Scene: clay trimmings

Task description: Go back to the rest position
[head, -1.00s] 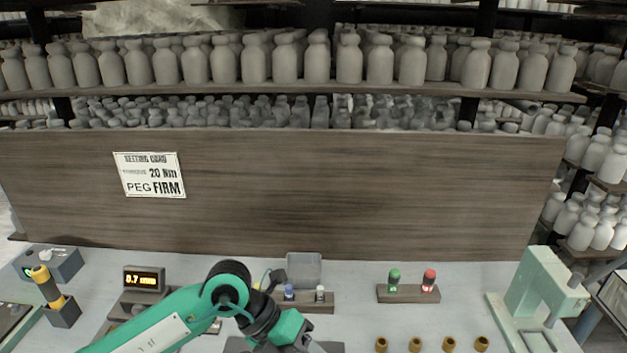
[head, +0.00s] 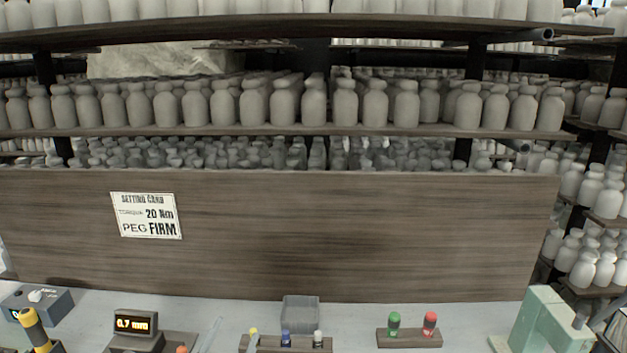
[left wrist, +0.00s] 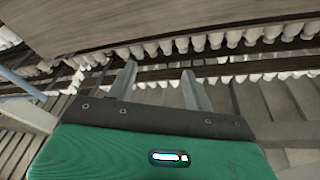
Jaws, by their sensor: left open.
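My right gripper is in neither view.
A wooden board with a setting card (head: 147,215) stands behind the bench, before shelves of white bottles. A display (head: 135,323), a grey bin (head: 300,311), a rack with green and red pieces (head: 410,338) and a pale green press (head: 543,318) stand on the bench.

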